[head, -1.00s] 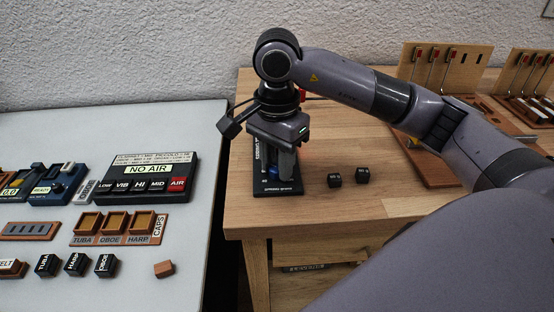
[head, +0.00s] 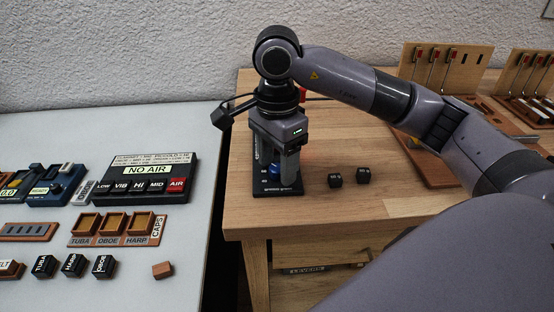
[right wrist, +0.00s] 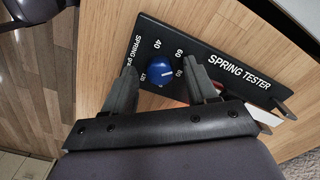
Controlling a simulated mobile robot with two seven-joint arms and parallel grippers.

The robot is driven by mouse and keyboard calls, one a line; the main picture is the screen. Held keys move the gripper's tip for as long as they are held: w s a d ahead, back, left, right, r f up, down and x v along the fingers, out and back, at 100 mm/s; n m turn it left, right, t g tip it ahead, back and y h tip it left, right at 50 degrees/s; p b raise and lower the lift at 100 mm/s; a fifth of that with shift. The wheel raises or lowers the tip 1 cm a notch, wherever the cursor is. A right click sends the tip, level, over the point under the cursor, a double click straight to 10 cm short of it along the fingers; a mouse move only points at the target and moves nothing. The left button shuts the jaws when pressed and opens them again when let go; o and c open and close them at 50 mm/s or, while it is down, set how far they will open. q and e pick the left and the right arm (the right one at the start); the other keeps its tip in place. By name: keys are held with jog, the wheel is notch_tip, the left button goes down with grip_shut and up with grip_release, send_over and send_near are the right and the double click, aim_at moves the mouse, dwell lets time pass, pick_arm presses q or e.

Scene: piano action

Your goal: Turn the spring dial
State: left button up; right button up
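The blue spring dial (right wrist: 160,74) has a white pointer line and sits on the black spring tester plate (right wrist: 222,66), with printed numbers around it. A bit of the dial (head: 274,172) also shows in the head view, on the black tester base (head: 285,192). My right gripper (head: 276,166) points down over the tester. In the right wrist view its two fingers (right wrist: 161,88) are open, one on each side of the dial, with gaps visible between them and it. Whether the fingertips reach down to the dial's height is hard to tell. My left gripper is not in view.
Wooden racks with levers (head: 440,75) stand behind at the right. A grey table (head: 190,235) at the left holds a NO AIR panel (head: 150,170) and cap trays (head: 112,241).

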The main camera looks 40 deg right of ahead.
aim_at(277, 167)
jog(key=shift+r, duration=0.1)
notch_tip(277, 167, up, 7)
jog(key=shift+p, duration=0.6)
dwell(0.6)
jog(key=b, duration=0.2)
jog(key=shift+f+b, duration=0.25)
jog(key=shift+b, duration=0.5)
jog(key=shift+f+b, duration=0.3)
jog(key=shift+f, duration=3.1)
jog(key=shift+c, duration=0.3)
